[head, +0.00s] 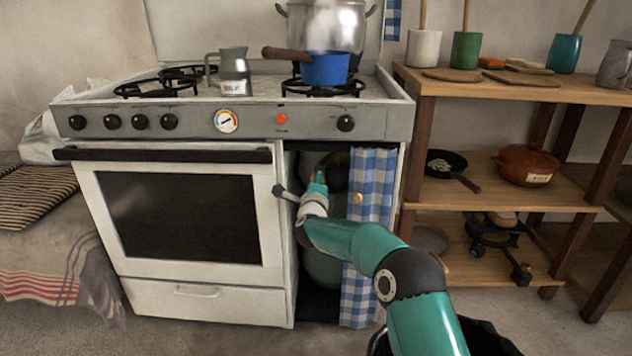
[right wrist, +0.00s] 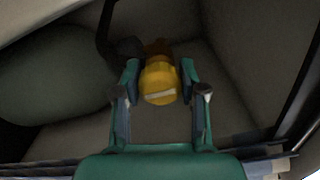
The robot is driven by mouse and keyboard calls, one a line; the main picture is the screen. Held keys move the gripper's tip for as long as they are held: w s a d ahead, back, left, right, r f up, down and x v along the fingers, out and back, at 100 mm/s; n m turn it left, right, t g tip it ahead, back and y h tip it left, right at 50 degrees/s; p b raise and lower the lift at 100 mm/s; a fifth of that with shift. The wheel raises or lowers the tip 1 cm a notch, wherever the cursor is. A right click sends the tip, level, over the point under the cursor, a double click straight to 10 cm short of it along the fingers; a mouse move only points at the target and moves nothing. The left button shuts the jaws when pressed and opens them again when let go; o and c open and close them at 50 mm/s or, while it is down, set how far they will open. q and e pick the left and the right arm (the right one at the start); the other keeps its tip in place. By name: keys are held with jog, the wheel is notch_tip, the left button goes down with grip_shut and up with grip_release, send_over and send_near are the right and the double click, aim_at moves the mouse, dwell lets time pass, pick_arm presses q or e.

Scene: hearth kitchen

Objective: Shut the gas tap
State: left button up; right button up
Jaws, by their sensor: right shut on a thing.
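The gas tap's yellow knob (right wrist: 159,84) shows in the right wrist view, with a pale bar across its face. My right gripper (right wrist: 160,88) has its two fingers on either side of the knob and is shut on it. In the head view my right arm reaches into the open compartment beside the oven, and the gripper (head: 318,178) is partly hidden there. The tap is not clear in the head view. A grey-green gas bottle (right wrist: 50,88) lies to the left of the knob in the wrist view. My left gripper is not in view.
A blue checked curtain (head: 372,190) hangs at the compartment's right side. The white oven door (head: 185,265) is on its left. A blue pan (head: 325,69), a grey jug (head: 235,70) and a large pot (head: 325,28) stand on the stove. A wooden shelf (head: 500,92) stands at right.

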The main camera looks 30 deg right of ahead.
jog(key=shift+s+d+f, duration=0.1)
jog(key=shift+d+f, duration=0.05)
jog(key=shift+f, duration=0.25)
jog(key=o, duration=1.1)
jog(key=shift+c, duration=0.2)
jog(key=shift+o, duration=0.4)
jog(key=shift+r, duration=0.2)
jog(key=v, duration=1.2)
jog(key=shift+f, duration=0.1)
